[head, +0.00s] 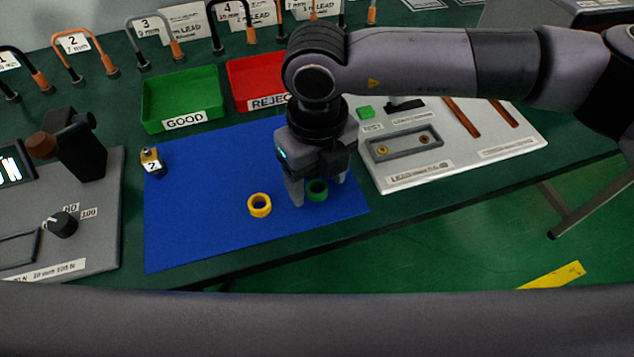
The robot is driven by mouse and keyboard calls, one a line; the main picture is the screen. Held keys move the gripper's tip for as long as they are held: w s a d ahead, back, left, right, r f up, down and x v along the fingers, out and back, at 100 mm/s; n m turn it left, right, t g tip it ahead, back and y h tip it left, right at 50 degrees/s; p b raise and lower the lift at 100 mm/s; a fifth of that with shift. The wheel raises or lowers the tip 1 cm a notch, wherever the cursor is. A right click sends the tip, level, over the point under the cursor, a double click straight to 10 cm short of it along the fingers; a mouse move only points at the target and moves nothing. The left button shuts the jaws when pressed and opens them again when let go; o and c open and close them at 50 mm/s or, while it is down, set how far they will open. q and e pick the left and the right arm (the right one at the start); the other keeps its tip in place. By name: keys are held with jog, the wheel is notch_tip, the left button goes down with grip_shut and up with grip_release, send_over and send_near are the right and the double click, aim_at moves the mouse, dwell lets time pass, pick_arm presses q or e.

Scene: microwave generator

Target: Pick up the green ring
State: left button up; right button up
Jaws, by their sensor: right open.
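The green ring (317,190) lies on the blue mat (210,220) near the mat's right edge. My right gripper (318,192) points down over it, with its fingers apart. One finger shows to the left of the ring and the other to its right, apparently without a grip on it. The gripper hides part of the ring's far side. A yellow ring (259,205) lies on the mat to the left of the gripper. My left gripper is not in view.
A green GOOD tray (181,97) and a red REJECT tray (258,82) stand behind the mat. A grey fixture panel (455,150) is close on the right. The mat's left half is mostly clear.

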jog(key=shift+f, duration=0.35)
jog(key=c, duration=1.1)
jog(key=shift+r, duration=0.2)
